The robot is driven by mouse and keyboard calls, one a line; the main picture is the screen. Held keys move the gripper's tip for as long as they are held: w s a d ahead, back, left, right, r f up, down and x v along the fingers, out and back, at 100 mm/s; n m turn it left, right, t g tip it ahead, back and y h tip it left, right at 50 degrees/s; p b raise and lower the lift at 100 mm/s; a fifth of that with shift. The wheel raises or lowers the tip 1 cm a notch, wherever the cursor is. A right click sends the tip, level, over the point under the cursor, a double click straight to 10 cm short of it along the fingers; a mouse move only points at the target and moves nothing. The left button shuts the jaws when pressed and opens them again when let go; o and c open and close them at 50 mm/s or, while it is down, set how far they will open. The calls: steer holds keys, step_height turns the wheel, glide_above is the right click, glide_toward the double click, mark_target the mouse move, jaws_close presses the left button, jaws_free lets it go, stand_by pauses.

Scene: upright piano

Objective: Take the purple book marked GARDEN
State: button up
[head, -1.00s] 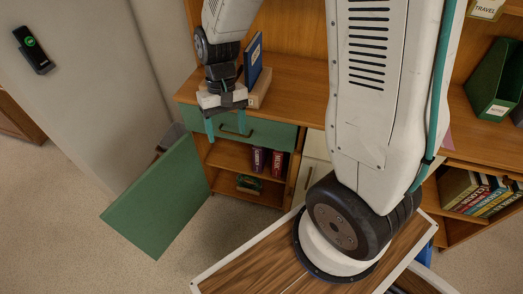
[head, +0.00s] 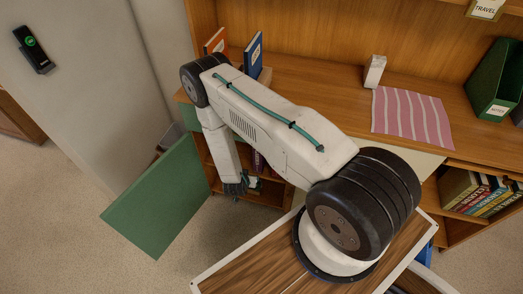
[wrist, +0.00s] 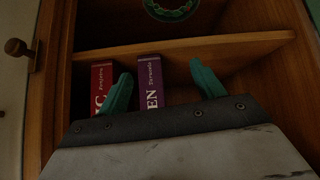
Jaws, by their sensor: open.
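The purple book (wrist: 150,82) stands on end in the cabinet, with the letters EN showing on its spine; the rest of the word is hidden behind my gripper. In the head view only a sliver of the purple book (head: 258,160) shows. A red book (wrist: 103,78) stands beside it, at left in the wrist view. My gripper (wrist: 163,87) is open and empty. Its teal fingers appear on either side of the purple book, the left one in the gap by the red book. How deep they reach is unclear. In the head view my gripper (head: 235,190) is at the cabinet's front.
The green cabinet door (head: 155,200) stands open at left. A green ring-shaped object (wrist: 170,8) is in the other compartment, past the shelf board (wrist: 190,45). A cabinet side wall (wrist: 50,90) is close to the red book. Upright books (head: 254,55) stand on the desktop above.

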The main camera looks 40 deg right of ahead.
mark_target(258, 154)
steer(key=d+t+h, duration=0.1)
steer(key=d+h, duration=0.1)
steer(key=d+r+m+t+h, duration=0.1)
steer(key=d+h, duration=0.1)
steer(key=shift+d+r+t, duration=0.15)
steer(key=shift+d+t, duration=0.15)
steer(key=shift+t, duration=0.1)
steer(key=r+t+h, duration=0.1)
steer(key=r, duration=0.1)
steer(key=w+d+r+h, duration=0.1)
steer(key=r, duration=0.1)
steer(key=r+t+h, duration=0.1)
steer(key=r, duration=0.1)
steer(key=shift+w+d+r+m+t, duration=0.1)
steer(key=shift+w+d+m+t, duration=0.1)
steer(key=shift+w+m+t, duration=0.15)
steer(key=shift+w+d+r, duration=0.1)
steer(key=shift+w+d, duration=0.15)
steer(key=shift+d, duration=0.05)
steer(key=x, duration=0.7)
jaws_close()
